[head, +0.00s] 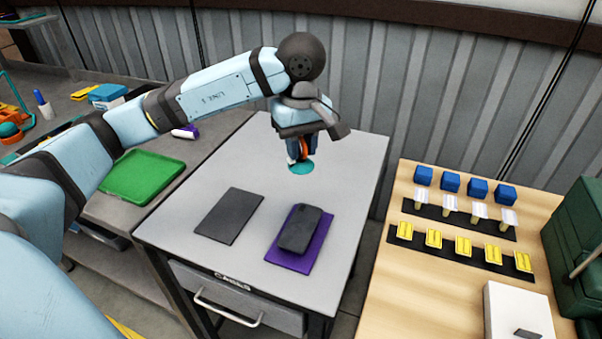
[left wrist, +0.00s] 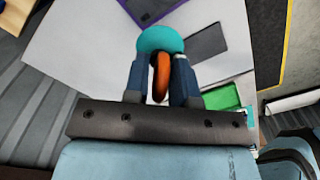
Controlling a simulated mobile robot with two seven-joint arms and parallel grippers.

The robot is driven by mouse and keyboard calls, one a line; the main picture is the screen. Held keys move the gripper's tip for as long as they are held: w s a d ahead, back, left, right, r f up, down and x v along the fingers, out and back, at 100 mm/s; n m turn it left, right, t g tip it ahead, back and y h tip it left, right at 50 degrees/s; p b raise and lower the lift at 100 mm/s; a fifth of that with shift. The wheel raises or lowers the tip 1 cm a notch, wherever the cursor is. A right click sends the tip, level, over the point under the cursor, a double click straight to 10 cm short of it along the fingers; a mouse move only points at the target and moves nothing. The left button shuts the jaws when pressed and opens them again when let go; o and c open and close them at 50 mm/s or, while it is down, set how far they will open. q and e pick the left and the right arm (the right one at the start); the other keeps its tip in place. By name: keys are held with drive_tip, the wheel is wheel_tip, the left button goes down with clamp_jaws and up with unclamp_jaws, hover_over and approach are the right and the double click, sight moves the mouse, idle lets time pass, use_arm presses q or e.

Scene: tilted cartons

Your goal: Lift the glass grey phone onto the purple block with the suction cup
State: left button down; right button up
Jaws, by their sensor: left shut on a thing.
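The grey phone (head: 301,230) lies flat on the purple block (head: 290,260) on the white table, slightly askew to it. Its dark shape (left wrist: 150,8) also shows at the top of the left wrist view, beside the purple (left wrist: 198,12). My left gripper (head: 301,150) is shut on the orange handle of the suction cup (head: 302,168). The cup's teal disc faces down, behind the phone and apart from it. In the left wrist view the teal disc (left wrist: 160,39) is beyond the fingers, with the orange handle between them. My right gripper is out of view.
A dark grey pad (head: 228,216) lies bare left of the purple block. A green tray (head: 143,177) is on the left bench. The wooden table (head: 420,260) at right holds blue blocks, yellow pieces and a white box (head: 517,312). The white table's back is clear.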

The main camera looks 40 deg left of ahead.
use_arm(q)
wheel_tip(320, 180, up, 3)
drive_tip(key=shift+f, duration=0.1)
drive_tip(key=shift+r+p, duration=1.85)
drive_tip(key=shift+r, duration=1.55)
